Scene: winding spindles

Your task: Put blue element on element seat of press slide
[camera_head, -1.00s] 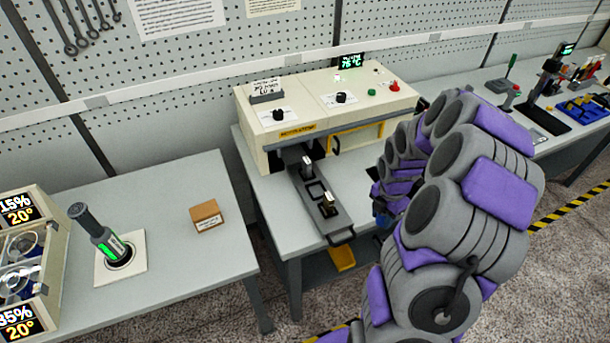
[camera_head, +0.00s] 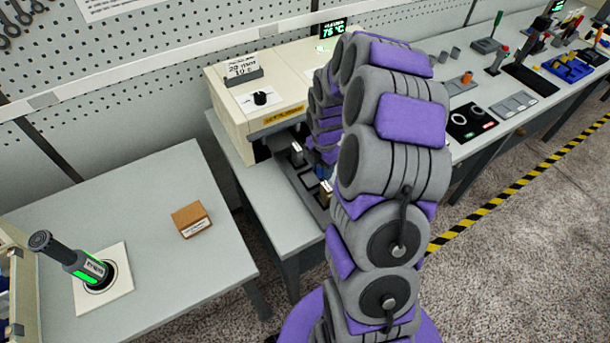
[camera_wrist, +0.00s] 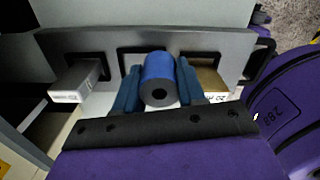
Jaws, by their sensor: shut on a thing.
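The blue element (camera_wrist: 158,72) is a short blue cylinder with a dark end face and a central hole. In the wrist view my gripper (camera_wrist: 158,88) is shut on it, one blue finger on each side. The press slide (camera_wrist: 215,42) is a dark grey bar with several rectangular openings, behind the element in this view. The element lies in front of the middle opening (camera_wrist: 128,60); I cannot tell whether it touches the slide. In the head view the slide (camera_head: 301,175) sticks out of the press, and my arm hides part of it and most of my gripper.
The cream press (camera_head: 250,100) stands on a grey table. A light block (camera_wrist: 75,82) sits at the slide's left opening and a tan block (camera_wrist: 212,82) at its right. A cardboard box (camera_head: 191,219) and a green-lit tool (camera_head: 85,266) are on the left table.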

